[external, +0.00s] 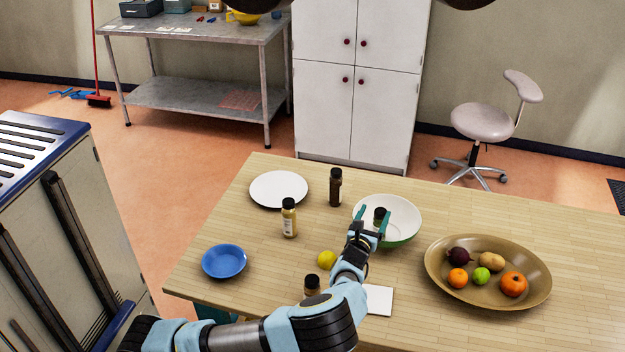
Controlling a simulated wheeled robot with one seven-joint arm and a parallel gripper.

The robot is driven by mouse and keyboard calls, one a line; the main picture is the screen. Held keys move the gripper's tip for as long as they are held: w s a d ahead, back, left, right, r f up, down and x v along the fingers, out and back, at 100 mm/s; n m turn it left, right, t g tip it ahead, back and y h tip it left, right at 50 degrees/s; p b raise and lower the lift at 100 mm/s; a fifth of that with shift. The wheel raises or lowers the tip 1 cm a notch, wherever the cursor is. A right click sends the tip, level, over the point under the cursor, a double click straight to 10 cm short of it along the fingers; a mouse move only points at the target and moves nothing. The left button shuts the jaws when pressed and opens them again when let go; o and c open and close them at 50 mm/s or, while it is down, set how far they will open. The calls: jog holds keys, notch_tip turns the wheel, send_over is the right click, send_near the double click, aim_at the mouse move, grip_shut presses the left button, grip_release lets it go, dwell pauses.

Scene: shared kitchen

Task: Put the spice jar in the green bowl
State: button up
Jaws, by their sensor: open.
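The green bowl (404,214), white inside and green outside, stands on the wooden table right of the middle. A small dark-capped jar (379,214), seemingly the spice jar, is inside the bowl's outline and looks upright; its lower part is hard to see. My gripper (371,222) is over the near left part of the bowl, its teal fingers open and spread at the jar. I cannot tell whether a finger touches the jar. Another small jar (311,286) with a black cap stands near the table's front edge, partly hidden by my arm.
A yellow-filled bottle (289,219), a dark bottle (335,187), a white plate (279,189), a blue bowl (224,261) and a lemon (326,259) stand left of my gripper. A brown tray (437,278) of produce is right. A white card (380,300) lies in front.

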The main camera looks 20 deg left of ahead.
jog(key=s+a+b, duration=0.1)
jog(key=s, duration=0.6)
jog(key=shift+s, duration=0.2)
